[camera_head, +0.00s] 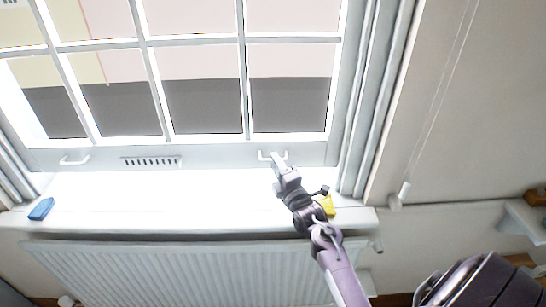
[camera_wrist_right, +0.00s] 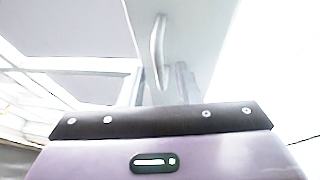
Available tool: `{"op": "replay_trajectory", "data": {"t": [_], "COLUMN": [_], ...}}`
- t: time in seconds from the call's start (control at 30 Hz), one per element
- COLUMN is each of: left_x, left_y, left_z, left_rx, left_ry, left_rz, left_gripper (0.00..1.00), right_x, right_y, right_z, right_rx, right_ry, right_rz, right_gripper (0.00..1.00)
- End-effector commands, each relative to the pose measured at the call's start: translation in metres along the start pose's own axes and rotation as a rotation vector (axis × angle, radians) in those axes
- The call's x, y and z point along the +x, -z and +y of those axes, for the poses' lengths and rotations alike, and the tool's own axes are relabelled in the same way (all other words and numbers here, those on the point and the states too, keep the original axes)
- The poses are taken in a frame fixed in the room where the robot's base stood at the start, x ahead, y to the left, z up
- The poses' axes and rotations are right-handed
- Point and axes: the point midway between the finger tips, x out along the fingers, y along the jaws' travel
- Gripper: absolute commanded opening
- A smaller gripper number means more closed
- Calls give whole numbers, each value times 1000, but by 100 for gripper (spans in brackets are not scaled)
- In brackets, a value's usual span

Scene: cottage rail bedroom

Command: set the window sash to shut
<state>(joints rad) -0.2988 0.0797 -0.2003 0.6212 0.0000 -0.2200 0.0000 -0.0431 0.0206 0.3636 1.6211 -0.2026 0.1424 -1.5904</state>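The window sash (camera_head: 220,154) is a white multi-pane frame at the top left of the head view. Its bottom rail runs just above the sill; I cannot tell whether a gap is left under it. The rail carries a left handle (camera_head: 74,161) and a right handle (camera_head: 265,155). My right gripper (camera_head: 277,158) is at the right handle. My left gripper is out of view.
A white sill (camera_head: 150,195) lies below the sash, with a blue object (camera_head: 41,209) at its left and a yellow object (camera_head: 327,204) beside my right arm. A radiator (camera_head: 180,270) is underneath.

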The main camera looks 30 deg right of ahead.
Motion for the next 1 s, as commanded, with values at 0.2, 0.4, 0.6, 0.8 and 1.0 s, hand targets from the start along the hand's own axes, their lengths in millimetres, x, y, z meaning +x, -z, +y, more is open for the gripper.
{"op": "replay_trajectory", "data": {"t": [0.2, 0.4, 0.6, 0.8, 1.0], "left_x": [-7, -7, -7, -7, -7], "left_y": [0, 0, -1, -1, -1], "left_z": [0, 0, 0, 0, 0], "left_rx": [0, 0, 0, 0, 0], "left_ry": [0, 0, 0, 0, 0], "left_rz": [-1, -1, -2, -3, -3], "left_gripper": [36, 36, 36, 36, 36], "right_x": [22, 25, 25, 25, 24], "right_y": [0, 0, 0, 0, 0], "right_z": [0, -1, -1, -1, -1], "right_rx": [0, 0, 0, 0, 1], "right_ry": [1, 2, 1, 2, 2], "right_rz": [0, 1, 1, 1, 1], "right_gripper": [30, 30, 20, 0, 0]}}
